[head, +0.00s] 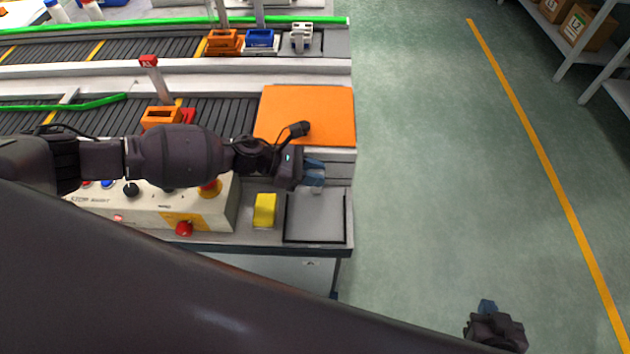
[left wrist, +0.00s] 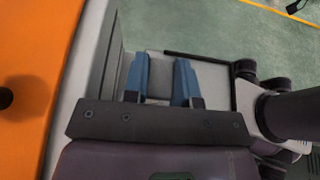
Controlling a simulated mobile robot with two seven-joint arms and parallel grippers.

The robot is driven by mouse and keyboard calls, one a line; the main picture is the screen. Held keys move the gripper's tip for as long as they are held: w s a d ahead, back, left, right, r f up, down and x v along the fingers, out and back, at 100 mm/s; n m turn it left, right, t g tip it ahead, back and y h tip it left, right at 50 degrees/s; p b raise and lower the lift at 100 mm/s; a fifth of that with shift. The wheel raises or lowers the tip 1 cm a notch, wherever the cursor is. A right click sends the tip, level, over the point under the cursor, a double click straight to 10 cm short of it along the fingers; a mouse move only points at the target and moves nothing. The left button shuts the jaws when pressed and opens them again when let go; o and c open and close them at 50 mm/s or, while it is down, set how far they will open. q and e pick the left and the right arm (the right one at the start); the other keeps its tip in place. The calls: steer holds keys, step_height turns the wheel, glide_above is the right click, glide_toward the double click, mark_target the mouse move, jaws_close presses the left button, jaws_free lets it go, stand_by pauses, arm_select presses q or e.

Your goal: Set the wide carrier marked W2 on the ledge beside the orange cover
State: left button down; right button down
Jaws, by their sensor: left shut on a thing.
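My left gripper (head: 314,174) reaches in from the left, just in front of the orange cover (head: 305,112). Its blue fingers are shut on a grey piece, which shows between them in the left wrist view (left wrist: 159,76). No W2 mark is readable on it, and most of it is hidden by the gripper. The gripper is over the grey ledge strip (head: 340,158) between the cover and a black-edged grey pad (head: 315,222). I cannot tell whether the piece touches anything. My right gripper (head: 487,307) is at the bottom right over the floor; its opening is unclear.
A yellow block (head: 265,210) stands left of the pad, beside a control box (head: 150,207) with buttons. An orange carrier (head: 161,117) is on the near conveyor. Orange (head: 222,43), blue (head: 260,39) and white (head: 301,35) carriers stand at the back. The floor to the right is clear.

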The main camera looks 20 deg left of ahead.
mark_target(315, 192)
arm_select(q)
steer(key=shift+f, duration=1.7)
steer(key=shift+b, duration=0.3)
steer(key=shift+f, duration=0.15)
steer(key=c, duration=0.9)
jaws_free()
